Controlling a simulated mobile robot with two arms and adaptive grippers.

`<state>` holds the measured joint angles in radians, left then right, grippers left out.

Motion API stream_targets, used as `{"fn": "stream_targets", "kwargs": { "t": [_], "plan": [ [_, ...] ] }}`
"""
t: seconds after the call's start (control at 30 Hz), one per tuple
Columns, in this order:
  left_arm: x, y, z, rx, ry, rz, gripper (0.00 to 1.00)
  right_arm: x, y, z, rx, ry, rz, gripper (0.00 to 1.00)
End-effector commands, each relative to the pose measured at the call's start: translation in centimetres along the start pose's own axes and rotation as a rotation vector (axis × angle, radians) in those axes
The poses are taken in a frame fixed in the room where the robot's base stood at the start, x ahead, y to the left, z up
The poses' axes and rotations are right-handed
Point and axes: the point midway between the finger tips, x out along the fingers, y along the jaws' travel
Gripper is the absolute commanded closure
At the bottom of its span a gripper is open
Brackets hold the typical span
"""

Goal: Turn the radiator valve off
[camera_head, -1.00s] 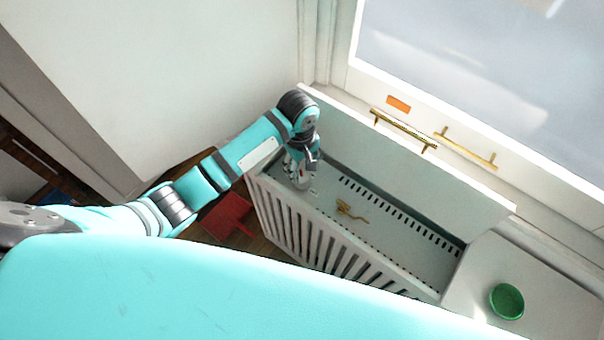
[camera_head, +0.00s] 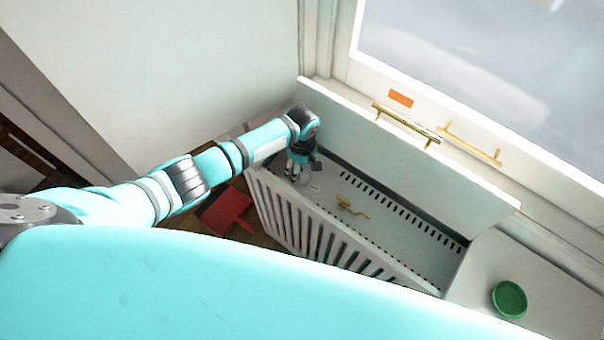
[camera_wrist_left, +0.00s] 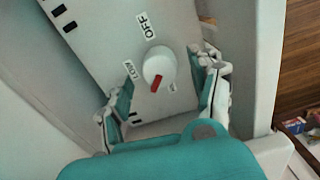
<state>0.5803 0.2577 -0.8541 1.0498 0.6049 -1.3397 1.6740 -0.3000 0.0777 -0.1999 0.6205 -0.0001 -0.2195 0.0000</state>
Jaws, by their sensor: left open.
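The radiator valve knob (camera_wrist_left: 160,65) is a round white knob with a red pointer mark, in the left wrist view. A label reading OFF stands above it, and another label lies to its left. The red mark points down and slightly left, away from OFF. My left gripper (camera_wrist_left: 163,92) is open, with one finger on each side of the knob. I cannot tell whether the fingers touch it. In the head view my left gripper (camera_head: 301,170) reaches down into the left end of the white radiator cover (camera_head: 305,238). My right gripper is out of view.
The cover's lid (camera_head: 420,165) stands raised, with a brass handle (camera_head: 405,124) at its top edge. A small brass item (camera_head: 350,207) lies inside the cover. A green dish (camera_head: 509,299) sits at the right. A red object (camera_head: 225,210) lies on the floor.

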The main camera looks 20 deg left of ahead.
Motion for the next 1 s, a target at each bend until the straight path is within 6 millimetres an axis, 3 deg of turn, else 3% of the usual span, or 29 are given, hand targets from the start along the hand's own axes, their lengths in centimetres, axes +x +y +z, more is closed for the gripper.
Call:
{"fn": "stream_targets", "kwargs": {
  "t": [0.1, 0.23, 0.6, 1.0],
  "plan": [
    [2.0, 0.0, 0.0, 0.001, -0.001, -0.001, 0.38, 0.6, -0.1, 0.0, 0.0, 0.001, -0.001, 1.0],
    [3.1, 0.0, 0.0, 0.001, 0.0, -0.001, 0.38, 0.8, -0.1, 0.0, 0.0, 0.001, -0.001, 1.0],
    [3.6, 0.0, 0.0, 0.001, 0.001, 0.001, 0.38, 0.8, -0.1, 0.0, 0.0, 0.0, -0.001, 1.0],
    [3.5, 0.0, 0.0, 0.001, 0.0, 0.001, 0.9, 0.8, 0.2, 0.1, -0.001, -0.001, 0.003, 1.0]
  ]
}}
